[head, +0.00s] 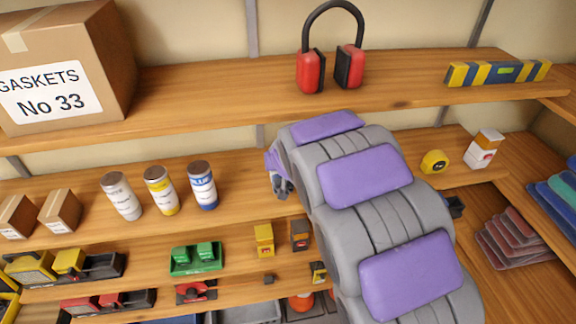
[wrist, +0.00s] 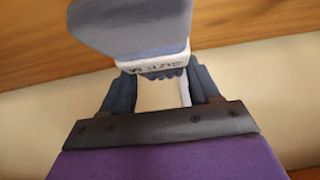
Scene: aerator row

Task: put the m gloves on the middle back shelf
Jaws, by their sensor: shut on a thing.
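My gripper (wrist: 160,82) is shut on a grey-blue glove bundle (wrist: 130,25) with a white band bearing small dark lettering, upside down and too blurred to read surely. The bundle is in front of a wooden board in the wrist view. In the head view my arm hides most of the gripper and the bundle; only a bit of the gripper (head: 283,184) shows left of the arm. The middle back shelf (head: 235,207) is the wooden board with three cans, below the top board. My arm crosses in front of it.
Cans (head: 160,190) stand left of my arm; a tape measure (head: 434,161) and small box (head: 483,149) right. Reddish (head: 505,240) and blue (head: 560,197) stacks lie on side shelves.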

